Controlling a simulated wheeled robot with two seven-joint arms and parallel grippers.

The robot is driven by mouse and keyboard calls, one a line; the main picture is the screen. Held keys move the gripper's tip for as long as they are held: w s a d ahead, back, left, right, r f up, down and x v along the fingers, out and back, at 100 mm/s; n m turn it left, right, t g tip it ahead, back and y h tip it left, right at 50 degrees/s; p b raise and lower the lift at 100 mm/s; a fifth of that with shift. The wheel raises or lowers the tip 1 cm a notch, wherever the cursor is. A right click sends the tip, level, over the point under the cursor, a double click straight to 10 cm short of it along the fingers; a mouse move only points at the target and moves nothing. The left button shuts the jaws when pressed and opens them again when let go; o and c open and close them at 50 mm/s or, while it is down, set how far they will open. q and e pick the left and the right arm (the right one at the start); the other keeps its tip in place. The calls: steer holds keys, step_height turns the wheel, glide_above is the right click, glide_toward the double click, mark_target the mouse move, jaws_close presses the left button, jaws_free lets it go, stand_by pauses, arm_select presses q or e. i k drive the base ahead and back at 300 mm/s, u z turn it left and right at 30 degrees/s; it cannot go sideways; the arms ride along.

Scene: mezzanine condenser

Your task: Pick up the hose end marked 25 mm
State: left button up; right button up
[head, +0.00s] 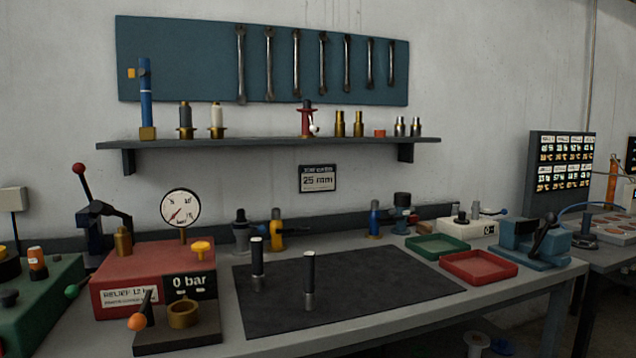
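Two short black hose ends with silver metal fittings stand upright on the dark mat (400,290). I cannot read a size on either one. A wall sign (318,179) above the bench reads 25 mm. Neither of my grippers is in view.
A red box (140,265) with a gauge (180,208) and an orange-knobbed lever stands left of the mat. A green tray (436,247), a red tray (478,268) and a blue vise (535,243) stand right. Valves line the back. The mat's right half is clear.

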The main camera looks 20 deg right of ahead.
mark_target(309, 293)
steer(key=k, duration=0.55)
steer(key=z, duration=0.65)
steer(key=i, duration=1.95)
steer(key=u, duration=0.65)
